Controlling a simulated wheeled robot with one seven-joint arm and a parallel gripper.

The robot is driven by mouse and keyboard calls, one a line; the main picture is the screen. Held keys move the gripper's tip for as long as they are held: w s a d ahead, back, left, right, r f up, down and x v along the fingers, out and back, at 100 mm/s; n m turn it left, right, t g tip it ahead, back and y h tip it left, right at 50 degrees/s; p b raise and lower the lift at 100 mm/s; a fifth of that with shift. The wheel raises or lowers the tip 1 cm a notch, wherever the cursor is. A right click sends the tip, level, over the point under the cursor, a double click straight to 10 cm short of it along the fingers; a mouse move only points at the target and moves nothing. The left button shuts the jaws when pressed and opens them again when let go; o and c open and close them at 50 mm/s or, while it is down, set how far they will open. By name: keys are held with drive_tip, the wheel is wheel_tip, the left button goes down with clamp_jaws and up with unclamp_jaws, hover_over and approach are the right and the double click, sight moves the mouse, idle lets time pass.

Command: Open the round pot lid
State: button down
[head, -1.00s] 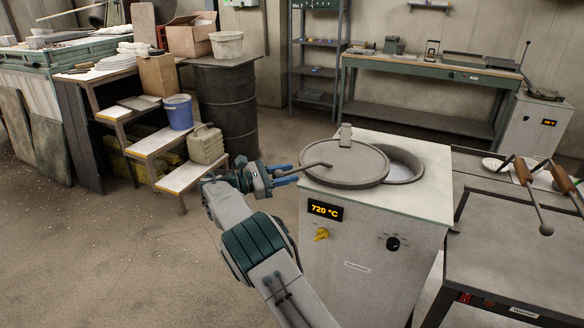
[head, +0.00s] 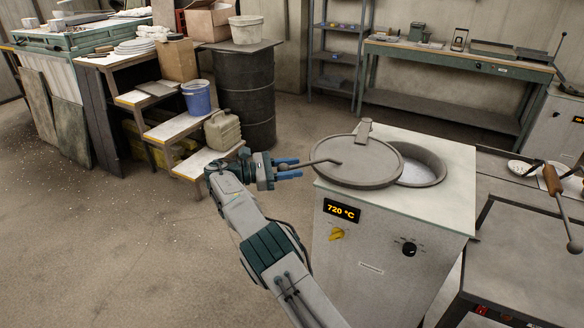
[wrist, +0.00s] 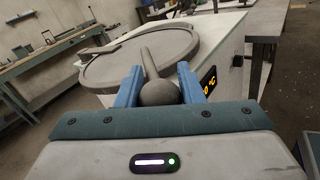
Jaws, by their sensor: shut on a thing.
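The round grey pot lid (head: 372,172) is swung to the left over the furnace top and overhangs its left edge. The pot (head: 434,176) shows as a partly uncovered opening to its right, pale inside. The lid's bar handle (head: 322,160) points left toward my gripper (head: 296,168), which is shut on it. In the wrist view, the handle's round knob (wrist: 158,92) sits between my gripper's blue fingers (wrist: 159,86), with the lid (wrist: 120,70) just beyond. The knob hides part of the bar.
The white furnace cabinet (head: 375,255) carries a 720 °C display and knobs on its front. A dark table (head: 530,260) with wooden-handled tools (head: 553,180) stands at right. A jug (head: 222,130) and bucket (head: 197,97) stand on steps at left.

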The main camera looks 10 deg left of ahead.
drive_tip(key=shift+r, duration=0.1)
drive_tip(key=c, duration=1)
unclamp_jaws()
drive_tip(key=shift+a, duration=0.1)
drive_tip(key=shift+s, duration=0.1)
wheel_tip(320, 180, up, 4)
drive_tip(key=shift+f, duration=0.2)
drive_tip(key=shift+d+r, duration=0.2)
drive_tip(key=shift+r, duration=0.1)
drive_tip(key=d+r+b, duration=0.1)
drive_tip(key=d+r, duration=0.2)
drive_tip(key=d, duration=0.2)
drive_tip(key=s+d+r+b, duration=0.1)
drive_tip(key=d+r, duration=0.2)
drive_tip(key=d, duration=0.3)
drive_tip(key=shift+d+r, duration=0.15)
drive_tip(key=shift+r, duration=0.15)
